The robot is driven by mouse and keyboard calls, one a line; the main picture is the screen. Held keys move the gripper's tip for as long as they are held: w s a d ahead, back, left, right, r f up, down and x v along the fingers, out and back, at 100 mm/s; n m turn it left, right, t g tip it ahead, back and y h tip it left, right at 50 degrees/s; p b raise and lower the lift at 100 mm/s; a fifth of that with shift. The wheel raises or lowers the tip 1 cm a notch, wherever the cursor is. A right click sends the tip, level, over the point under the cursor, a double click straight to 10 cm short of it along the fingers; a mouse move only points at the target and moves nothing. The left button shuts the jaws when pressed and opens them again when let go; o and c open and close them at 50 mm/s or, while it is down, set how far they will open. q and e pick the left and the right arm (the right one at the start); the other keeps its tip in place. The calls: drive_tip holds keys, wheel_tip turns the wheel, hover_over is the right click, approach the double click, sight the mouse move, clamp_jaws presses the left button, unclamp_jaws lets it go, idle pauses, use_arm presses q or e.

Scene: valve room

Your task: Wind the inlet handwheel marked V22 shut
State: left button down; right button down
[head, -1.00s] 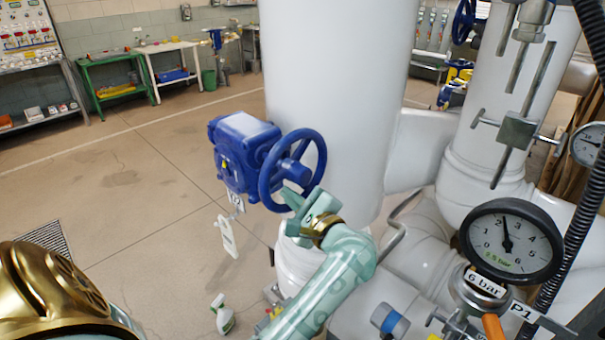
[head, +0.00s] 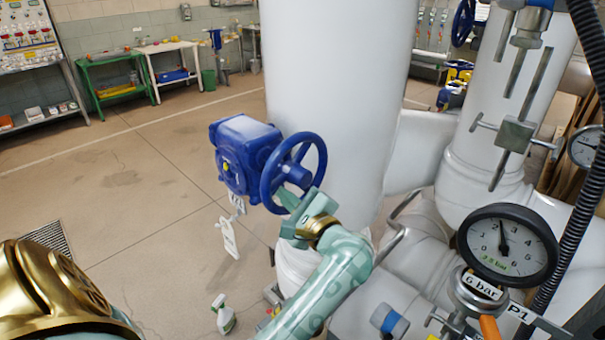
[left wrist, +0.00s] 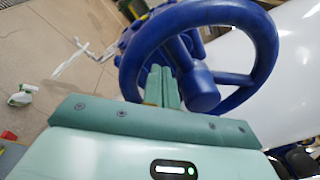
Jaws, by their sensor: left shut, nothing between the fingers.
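A blue handwheel (head: 318,160) stands on the side of a blue valve gearbox (head: 243,150), beside a thick white vertical pipe. My left gripper (head: 286,197) is shut and empty at the wheel's lower rim. In the left wrist view its closed fingers (left wrist: 162,86) point into the handwheel (left wrist: 262,45), left of the hub (left wrist: 200,90) and near the lower rim. I cannot tell whether they touch a spoke or the rim. My right gripper is not in view.
A round pressure gauge (head: 507,245) with a 6 bar label stands at the right among white pipes. A spray bottle (head: 223,314) stands on the floor below. Open floor lies to the left, with benches along the back wall.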

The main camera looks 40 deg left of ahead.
sight(279, 185)
use_arm(q)
drive_tip(key=shift+s+r+p, duration=0.35)
drive_tip(key=shift+r+p, duration=0.05)
drive_tip(key=shift+r, duration=0.4)
drive_tip(key=shift+s+a+r+p, duration=0.1)
drive_tip(key=shift+r+p, duration=0.4)
drive_tip(key=shift+r, duration=0.35)
drive_tip(key=shift+s, duration=0.15)
